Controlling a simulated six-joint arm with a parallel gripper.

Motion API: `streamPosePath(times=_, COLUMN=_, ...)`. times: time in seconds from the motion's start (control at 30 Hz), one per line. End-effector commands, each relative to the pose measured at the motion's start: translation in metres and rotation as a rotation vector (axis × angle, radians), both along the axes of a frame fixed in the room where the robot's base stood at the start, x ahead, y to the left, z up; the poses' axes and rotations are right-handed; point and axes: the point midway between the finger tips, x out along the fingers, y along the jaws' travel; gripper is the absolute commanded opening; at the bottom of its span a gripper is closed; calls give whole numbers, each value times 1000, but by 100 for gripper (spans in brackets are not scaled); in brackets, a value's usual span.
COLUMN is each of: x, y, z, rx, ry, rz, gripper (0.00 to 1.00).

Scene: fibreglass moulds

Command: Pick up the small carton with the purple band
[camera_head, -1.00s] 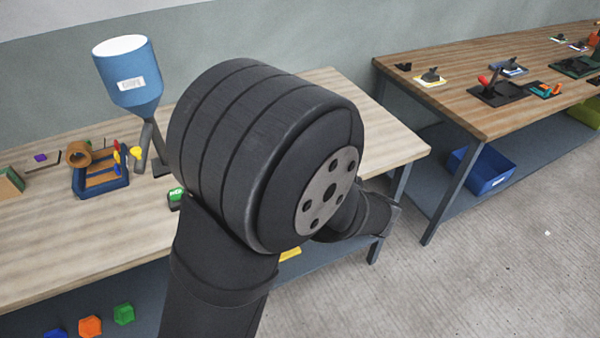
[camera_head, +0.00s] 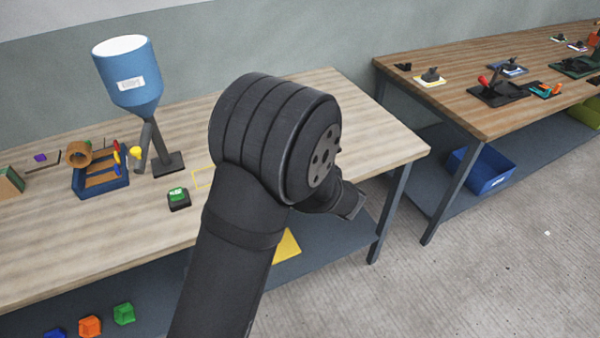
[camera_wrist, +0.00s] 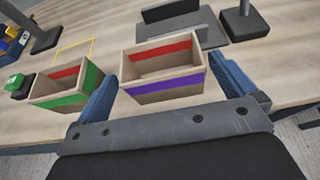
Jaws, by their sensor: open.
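The small carton with the purple band (camera_wrist: 165,87) is an open-topped tan box standing on the table in the wrist view. Its near face carries the purple band and a red band shows on its far wall. My gripper (camera_wrist: 163,68) is open, with one blue finger to each side of this carton in the picture. Whether the fingers are level with it or above it I cannot tell. A similar carton with a green band (camera_wrist: 63,98) stands to its left, just outside the left finger. In the head view my arm hides both cartons and the gripper.
A grey bracket (camera_wrist: 185,22) and a black stand (camera_wrist: 246,22) are behind the cartons. A green button box (camera_head: 179,198), a yellow outline (camera_head: 203,178) and a blue hopper (camera_head: 128,75) on a stand are on the table (camera_head: 110,225). The front edge is close.

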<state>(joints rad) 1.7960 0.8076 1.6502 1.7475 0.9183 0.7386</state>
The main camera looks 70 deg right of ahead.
Motion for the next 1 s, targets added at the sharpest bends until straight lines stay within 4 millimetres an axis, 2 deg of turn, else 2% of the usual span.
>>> streamPosePath(times=0.3, x=29, y=-28, z=-14, rx=1, ry=1, rz=3, gripper=100)
streamPosePath(times=0.57, x=33, y=-33, z=-17, rx=1, ry=0, rz=1, gripper=100)
streamPosePath(times=0.6, x=33, y=-33, z=-17, rx=1, ry=0, rz=1, gripper=98)
streamPosePath(times=0.73, x=33, y=-33, z=-17, rx=1, ry=0, rz=1, gripper=72)
streamPosePath(times=0.77, x=33, y=-33, z=-17, rx=1, ry=0, rz=1, gripper=69)
streamPosePath(times=1.0, x=33, y=-33, z=-16, rx=1, ry=0, rz=1, gripper=69)
